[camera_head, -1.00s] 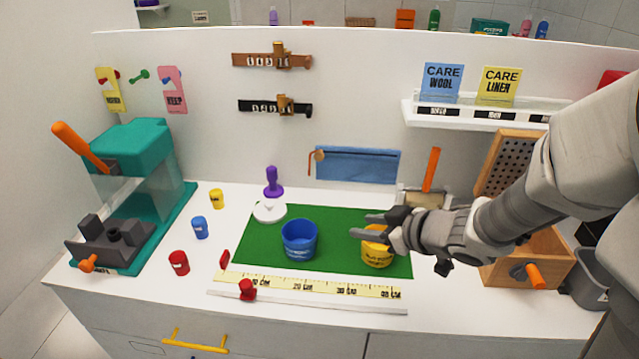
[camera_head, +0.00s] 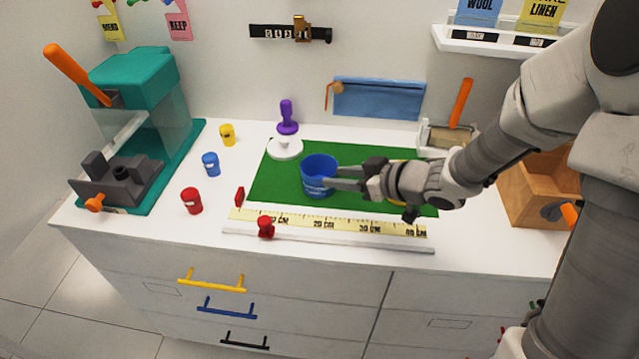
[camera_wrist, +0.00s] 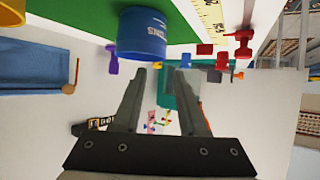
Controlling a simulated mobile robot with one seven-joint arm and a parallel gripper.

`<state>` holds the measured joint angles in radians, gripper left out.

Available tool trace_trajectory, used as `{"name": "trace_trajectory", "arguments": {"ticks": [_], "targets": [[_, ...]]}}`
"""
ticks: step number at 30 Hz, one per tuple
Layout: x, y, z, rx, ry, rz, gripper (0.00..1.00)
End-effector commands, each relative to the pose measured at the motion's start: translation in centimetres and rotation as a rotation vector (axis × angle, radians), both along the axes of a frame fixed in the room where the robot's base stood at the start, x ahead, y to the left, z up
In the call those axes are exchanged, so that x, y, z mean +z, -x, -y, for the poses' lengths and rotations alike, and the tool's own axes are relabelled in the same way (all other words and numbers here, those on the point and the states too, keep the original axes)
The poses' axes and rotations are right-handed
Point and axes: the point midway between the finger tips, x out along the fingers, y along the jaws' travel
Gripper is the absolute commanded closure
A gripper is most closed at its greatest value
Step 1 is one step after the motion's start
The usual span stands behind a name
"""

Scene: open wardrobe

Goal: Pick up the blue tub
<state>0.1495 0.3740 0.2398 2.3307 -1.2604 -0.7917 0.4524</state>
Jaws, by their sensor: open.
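The blue tub (camera_head: 313,186) stands upright on the green mat (camera_head: 275,186), open at the top, with pale lettering on its side. My gripper (camera_head: 341,178) is just to its right in the head view, fingers pointing left toward the tub. The fingers overlap the tub's right edge in that view; I cannot tell if they touch it. In the wrist view the tub (camera_wrist: 143,32) is at the top, beyond the tips of my open gripper (camera_wrist: 166,70). Nothing is between the fingers.
A yellow tub (camera_head: 398,198) is mostly hidden behind my gripper. A white lid (camera_head: 284,150) and purple stamp (camera_head: 287,118) stand behind the blue tub. A yellow ruler (camera_head: 325,222) and red slider (camera_head: 265,228) lie in front. A teal press (camera_head: 135,80) is at left.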

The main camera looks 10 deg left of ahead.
Motion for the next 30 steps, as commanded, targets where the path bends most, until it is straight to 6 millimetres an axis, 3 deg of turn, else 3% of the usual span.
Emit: {"name": "trace_trajectory", "arguments": {"ticks": [3,11,18,28,30], "targets": [[-1.1,-0.8,-1.5,0.003,0.000,0.000,0.58],[-2.0,-1.5,-3.0,0.003,0.001,0.000,0.58],[-3.6,-2.6,-6.0,0.002,0.000,0.000,0.58],[-3.8,-3.0,-6.7,-0.001,0.001,0.000,0.58],[-3.8,-3.0,-6.6,-0.001,0.001,0.000,0.67]]}}
